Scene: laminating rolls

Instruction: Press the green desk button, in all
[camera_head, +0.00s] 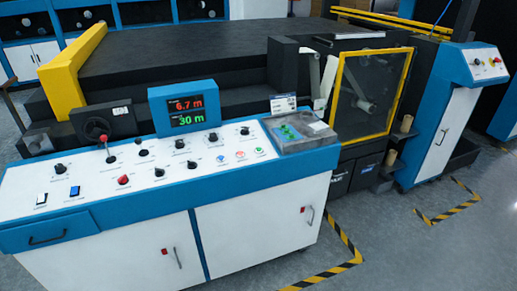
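The green button (259,150) is a small round button on the white sloped top of the control desk (100,180). It is the rightmost of a short row, with a red button (240,155) and a blue button (221,158) to its left. Nothing covers it, but it is too small to tell whether it is pressed in. Neither of my grippers is in view.
A display (187,107) on the desk reads 6.7 m and 30 m. Several black knobs, a lever (106,147) and a red knob (123,180) share the panel. The floor in front is clear, with striped tape (345,262).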

